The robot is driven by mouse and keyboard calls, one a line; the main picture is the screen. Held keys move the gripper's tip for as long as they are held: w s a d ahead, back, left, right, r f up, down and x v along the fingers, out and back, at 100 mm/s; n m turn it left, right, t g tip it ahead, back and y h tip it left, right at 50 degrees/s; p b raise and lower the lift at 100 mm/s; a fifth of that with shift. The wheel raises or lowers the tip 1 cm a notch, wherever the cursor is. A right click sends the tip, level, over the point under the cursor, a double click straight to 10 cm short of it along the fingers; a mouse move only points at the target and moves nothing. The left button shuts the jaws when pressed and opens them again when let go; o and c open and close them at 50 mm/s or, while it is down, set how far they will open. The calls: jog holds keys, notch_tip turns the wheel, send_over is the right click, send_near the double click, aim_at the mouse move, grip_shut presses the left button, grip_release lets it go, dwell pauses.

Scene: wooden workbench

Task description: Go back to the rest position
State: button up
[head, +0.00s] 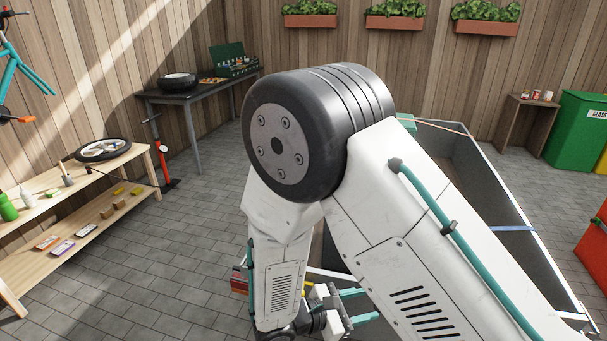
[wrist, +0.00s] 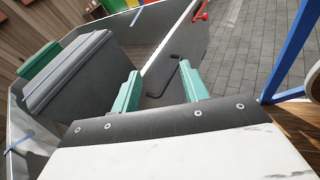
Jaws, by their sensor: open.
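My gripper (wrist: 161,88) is open in the wrist view, its two teal fingers spread with nothing held between them. It also shows low in the head view (head: 357,306), where two teal fingers stick out beside my white arm. My arm is folded and fills the middle of the head view. In the wrist view the fingers point towards a grey-walled trailer (wrist: 150,55). A thin black bent rod (wrist: 176,72) shows beyond the fingers, apart from them.
The trailer (head: 490,185) stands behind and right of my arm. A grey case (wrist: 72,72) shows inside it. A blue bar (wrist: 287,50) rises close on the right. A wooden bench (head: 100,210) stands left, a dark table (head: 190,95) behind. Paved floor at left is clear.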

jog(key=s+d+r+m+g+y, duration=0.1)
jog(key=s+d+r+m+y, duration=0.3)
jog(key=r, duration=0.5)
jog(key=s+d+r+m+g+y, duration=0.1)
jog(key=s+d+r+m+y, duration=0.4)
jog(key=s+r+m, duration=0.3)
jog(key=s+d+r+m+g+y, duration=0.1)
jog(key=s+d+r+m+y, duration=0.4)
jog(key=r+m, duration=0.3)
notch_tip(320, 180, up, 3)
jog(key=shift+s+f+g, duration=0.1)
jog(key=shift+s+g, duration=0.3)
jog(key=shift+s, duration=0.2)
dwell(0.4)
